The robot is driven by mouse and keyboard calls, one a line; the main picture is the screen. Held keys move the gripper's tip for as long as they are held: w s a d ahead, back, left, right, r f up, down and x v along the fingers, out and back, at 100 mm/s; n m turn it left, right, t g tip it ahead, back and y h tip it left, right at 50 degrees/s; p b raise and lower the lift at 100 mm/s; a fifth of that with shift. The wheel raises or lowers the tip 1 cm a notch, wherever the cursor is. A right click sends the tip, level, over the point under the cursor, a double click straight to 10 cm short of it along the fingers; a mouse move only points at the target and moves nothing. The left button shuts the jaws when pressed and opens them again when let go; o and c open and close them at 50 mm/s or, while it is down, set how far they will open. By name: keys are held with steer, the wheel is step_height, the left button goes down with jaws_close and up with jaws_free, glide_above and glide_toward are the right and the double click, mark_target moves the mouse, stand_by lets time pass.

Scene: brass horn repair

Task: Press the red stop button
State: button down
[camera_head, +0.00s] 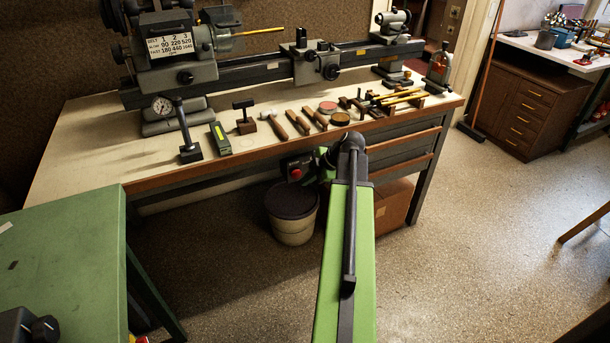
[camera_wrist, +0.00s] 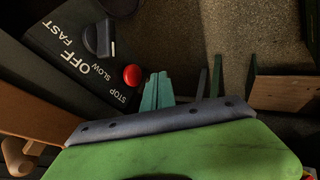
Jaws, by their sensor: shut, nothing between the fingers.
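The red stop button (camera_wrist: 133,75) is a round red knob on a dark control box (camera_wrist: 75,55) lettered FAST, OFF, SLOW and STOP. A black rotary knob (camera_wrist: 98,38) sits beside it. In the head view the red button (camera_head: 296,172) shows small on the box under the bench's front edge. My gripper (camera_wrist: 158,76) is shut and empty; its teal fingertips appear just right of the button in the wrist view. I cannot tell whether they touch it. In the head view my arm hides most of the gripper.
The workbench (camera_head: 80,150) carries a lathe (camera_head: 260,70) and several hand tools. A bucket (camera_head: 292,212) stands on the floor below the control box, beside a brown box (camera_head: 394,203). A green table (camera_head: 65,250) is at the left.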

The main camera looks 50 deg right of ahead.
steer(key=p+v, duration=0.6)
steer(key=v, duration=0.3)
steer(key=shift+s+d+r, duration=0.25)
